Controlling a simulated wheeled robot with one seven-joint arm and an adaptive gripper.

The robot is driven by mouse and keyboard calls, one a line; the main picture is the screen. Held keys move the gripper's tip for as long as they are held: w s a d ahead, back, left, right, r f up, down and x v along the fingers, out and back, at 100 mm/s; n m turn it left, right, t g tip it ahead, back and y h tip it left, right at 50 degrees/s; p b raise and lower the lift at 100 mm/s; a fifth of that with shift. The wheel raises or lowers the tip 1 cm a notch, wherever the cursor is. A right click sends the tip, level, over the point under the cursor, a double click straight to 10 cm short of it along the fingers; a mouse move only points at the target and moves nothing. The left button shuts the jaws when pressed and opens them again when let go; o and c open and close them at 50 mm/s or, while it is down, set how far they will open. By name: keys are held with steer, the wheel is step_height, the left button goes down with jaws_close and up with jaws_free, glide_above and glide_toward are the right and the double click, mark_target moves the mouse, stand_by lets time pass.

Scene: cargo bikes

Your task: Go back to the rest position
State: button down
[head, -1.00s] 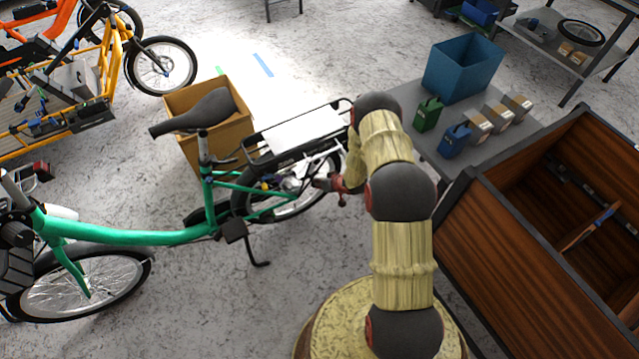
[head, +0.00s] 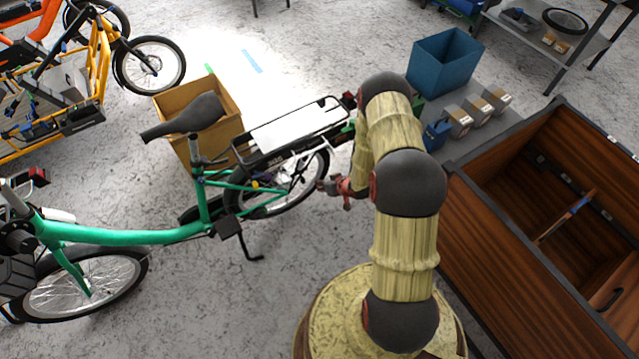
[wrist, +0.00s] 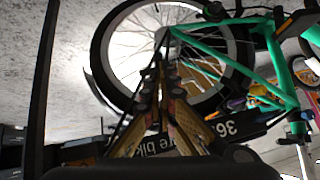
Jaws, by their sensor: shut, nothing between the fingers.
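My gripper (head: 337,187) shows in the head view at the left of my folded arm, beside the rear wheel of the green bike (head: 150,236). It is empty, and the fingers look closed. In the wrist view my gripper (wrist: 160,95) points toward the bike's spoked rear wheel (wrist: 125,45). The bike's rear rack (head: 300,130) lies up and left of the gripper. I cannot tell the exact gap between the gripper and the wheel.
A wooden cargo box (head: 480,240) stands close on the right of my arm. A grey table with a blue bin (head: 443,62) and small cartons (head: 476,110) is behind. A cardboard box (head: 222,95) stands behind the saddle. The floor (head: 200,310) in front of the bike is clear.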

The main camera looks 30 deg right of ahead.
stand_by(0.4)
steer(key=s+d+f+g+h, duration=0.2)
steer(key=s+f+g, duration=0.25)
steer(key=s, duration=0.75)
steer(key=s+d+r+m+g, duration=0.1)
steer(key=s+d+r+g, duration=0.2)
steer(key=r, duration=0.5)
steer(key=s+a+r+g+h, duration=0.1)
steer(key=s+a+r, duration=0.15)
steer(key=r, duration=0.95)
steer(key=s+a+r+g, duration=0.1)
steer(key=s+a+r, duration=0.15)
steer(key=r, duration=1.05)
steer(key=s+a+r+t, duration=0.2)
steer(key=a+r, duration=0.3)
steer(key=r, duration=0.4)
steer(key=s+a+r+t, duration=0.2)
steer(key=a+r, duration=0.3)
steer(key=r, duration=0.5)
steer(key=s+a+r+n+t, duration=0.1)
steer(key=s+a+r+t, duration=0.2)
steer(key=r, duration=0.7)
steer(key=s+a, duration=0.1)
steer(key=a, duration=0.1)
steer(key=shift+s+a+y, duration=0.15)
steer(key=shift+a+y, duration=0.2)
steer(key=shift+y, duration=0.05)
